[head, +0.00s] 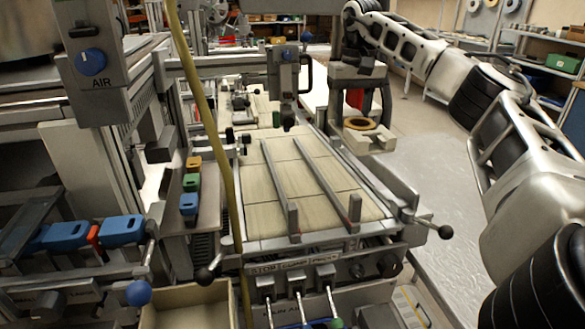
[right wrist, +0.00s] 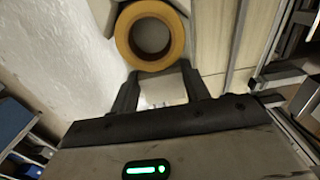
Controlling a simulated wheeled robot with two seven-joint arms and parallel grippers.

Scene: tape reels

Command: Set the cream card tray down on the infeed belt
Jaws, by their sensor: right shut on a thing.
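My right gripper (head: 360,116) points down in the head view and is shut on the cream card tray (head: 374,140). A tan tape reel (head: 360,123) lies flat on the tray. In the right wrist view the reel (right wrist: 122,38) is just beyond the two fingers (right wrist: 160,85); the tray is only partly visible. The infeed belt (head: 262,190) is a pale tiled surface with two metal rails, left of and nearer than the tray. The tray appears held at the belt's right side; its height above the surface is unclear. My left gripper is out of view.
A metal side rail (head: 375,180) with a black-knobbed lever (head: 445,232) borders the belt's right side. A yellow hose (head: 212,130) hangs at its left. An open cream box (head: 188,306) stands below front left. The belt looks clear between its rails.

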